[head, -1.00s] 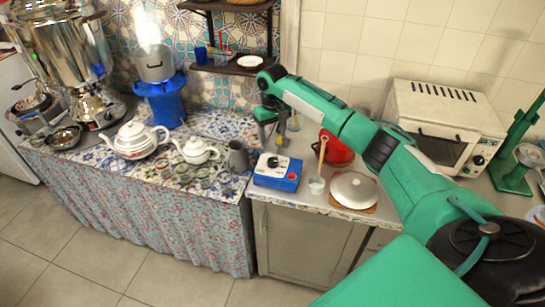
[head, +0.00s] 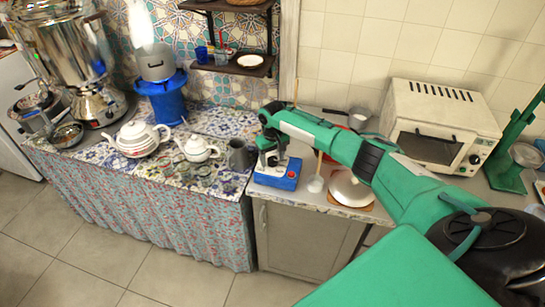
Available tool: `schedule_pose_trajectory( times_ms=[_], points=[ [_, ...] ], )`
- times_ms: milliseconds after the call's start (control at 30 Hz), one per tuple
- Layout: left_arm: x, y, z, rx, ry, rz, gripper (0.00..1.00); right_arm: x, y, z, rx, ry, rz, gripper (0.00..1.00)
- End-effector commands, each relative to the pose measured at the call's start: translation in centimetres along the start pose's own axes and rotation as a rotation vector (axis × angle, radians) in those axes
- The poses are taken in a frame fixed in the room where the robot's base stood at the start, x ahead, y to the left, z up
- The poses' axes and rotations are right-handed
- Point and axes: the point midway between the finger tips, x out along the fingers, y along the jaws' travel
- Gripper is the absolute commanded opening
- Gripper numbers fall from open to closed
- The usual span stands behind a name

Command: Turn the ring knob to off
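A blue control box (head: 278,182) with a light top panel stands on the counter, right of the patterned table. A red button (head: 292,174) shows on its right side. My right gripper (head: 270,160) points down over the top of the box. It covers the panel where the dark knob sits, so the knob and its setting are hidden. I cannot tell whether the fingers touch the knob, or whether they are open or shut. My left gripper is not in view.
A grey jug (head: 238,156) stands just left of the box. A glass (head: 314,184) and a white lid (head: 349,190) are to its right. My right arm passes above the red pan. A grey pot (head: 157,63) on a blue stand has bright white vapour above it.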

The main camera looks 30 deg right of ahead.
Motion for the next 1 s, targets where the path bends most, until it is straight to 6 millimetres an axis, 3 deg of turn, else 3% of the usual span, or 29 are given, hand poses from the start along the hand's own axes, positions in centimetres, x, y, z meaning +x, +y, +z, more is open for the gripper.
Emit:
schedule_pose_trajectory(
  times_ms=[33,200,233,667,1000],
  points=[
    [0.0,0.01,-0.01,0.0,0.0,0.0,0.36,-0.01,0.0,0.0,0.0,0.0,0.0,0.49],
    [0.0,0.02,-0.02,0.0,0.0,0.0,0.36,-0.03,0.01,-0.01,0.0,0.0,0.0,0.16],
    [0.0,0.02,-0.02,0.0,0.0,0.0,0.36,-0.04,0.01,-0.01,0.0,0.0,0.0,0.14],
    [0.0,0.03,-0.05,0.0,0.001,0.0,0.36,-0.02,0.01,0.0,-0.093,0.0,-0.001,0.14],
    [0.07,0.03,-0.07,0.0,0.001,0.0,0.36,-0.01,-0.04,-0.01,-0.373,0.0,-0.001,0.14]
  ],
)
